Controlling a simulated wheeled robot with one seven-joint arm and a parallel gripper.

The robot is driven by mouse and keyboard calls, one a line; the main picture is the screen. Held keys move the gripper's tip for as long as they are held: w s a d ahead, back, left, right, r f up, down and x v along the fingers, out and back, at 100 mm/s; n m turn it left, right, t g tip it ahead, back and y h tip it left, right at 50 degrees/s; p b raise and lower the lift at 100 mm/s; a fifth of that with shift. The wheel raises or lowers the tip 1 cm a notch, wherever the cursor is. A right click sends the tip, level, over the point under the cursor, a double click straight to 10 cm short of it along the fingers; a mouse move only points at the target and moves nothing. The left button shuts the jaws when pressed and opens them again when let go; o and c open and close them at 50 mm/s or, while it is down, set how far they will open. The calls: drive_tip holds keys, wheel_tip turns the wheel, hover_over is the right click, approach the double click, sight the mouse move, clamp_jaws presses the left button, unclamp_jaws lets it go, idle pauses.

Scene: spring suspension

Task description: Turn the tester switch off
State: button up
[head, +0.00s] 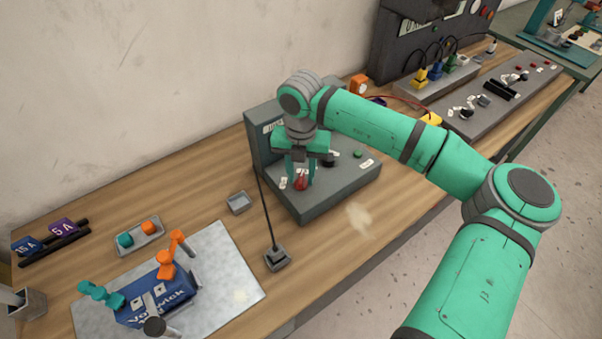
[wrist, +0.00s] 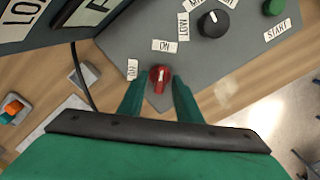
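The tester (head: 340,190) is a grey L-shaped box on the wooden bench, with an upright back panel. Its switch is a red knob (wrist: 159,75) with a white pointer line, near the tester's front left corner. An ON label (wrist: 164,46) lies beyond it and another label (wrist: 132,69) lies to its left, probably OFF. The pointer looks directed roughly toward the ON label. My gripper (wrist: 158,92) is over the knob, fingers apart on either side of it. I see a gap at each finger. The red knob also shows between the fingers in the head view (head: 300,183).
A black dial (wrist: 213,23) and a green START button (wrist: 274,6) are on the same tester deck. A thin probe cable runs to a small grey block (head: 277,258).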

clamp_jaws()
drive_tip(key=shift+n, duration=0.3)
drive_tip(key=n, duration=0.3)
drive_tip(key=shift+n, duration=0.3)
drive_tip(key=n, duration=0.9)
drive_tip(key=shift+n, duration=2.3)
